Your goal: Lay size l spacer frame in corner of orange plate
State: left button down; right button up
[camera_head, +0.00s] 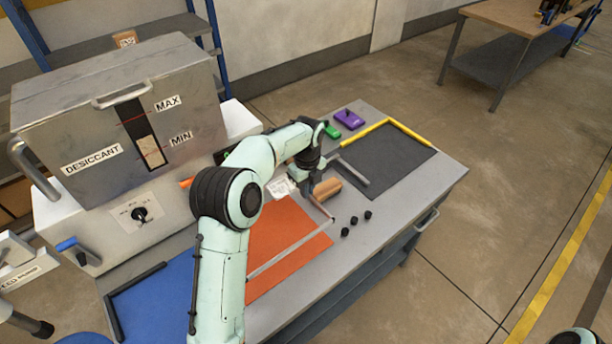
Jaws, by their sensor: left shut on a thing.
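The orange plate (285,233) lies flat on the grey bench, partly hidden by my left arm. A thin light-grey L-shaped spacer frame (290,248) has its long leg over the orange plate's front right part and its short leg running back to my left gripper. My left gripper (310,196) is shut on the short leg near the plate's right side. I cannot tell whether the frame touches the plate, and no size mark is readable. My right gripper is out of view.
A brown cylinder (327,188) and a grey bar (349,171) lie beside the gripper. A dark plate (393,160) has a yellow angle piece (400,130). A blue plate (165,305) is at left. The desiccant machine (115,110) stands behind.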

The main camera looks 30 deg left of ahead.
pick_arm(q)
jog(key=shift+f, duration=0.1)
jog(key=shift+s+f, duration=0.15)
jog(key=shift+f, duration=0.4)
jog(key=b, duration=0.2)
send_over(301, 216)
jog(key=d, duration=0.2)
notch_tip(301, 216, down, 7)
jog(key=shift+a, duration=0.15)
jog(key=shift+w+f, duration=0.2)
jog(key=shift+f, duration=0.3)
jog(key=shift+w+f, duration=0.15)
jog(key=shift+f, duration=0.3)
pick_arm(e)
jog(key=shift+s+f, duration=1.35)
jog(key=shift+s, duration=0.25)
pick_arm(q)
jog(key=shift+f, duration=0.2)
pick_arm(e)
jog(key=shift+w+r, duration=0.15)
pick_arm(q)
jog(key=shift+s+a, duration=0.3)
jog(key=shift+a, duration=0.4)
jog(key=c, duration=1.2)
grip_release()
jog(key=shift+o, duration=0.2)
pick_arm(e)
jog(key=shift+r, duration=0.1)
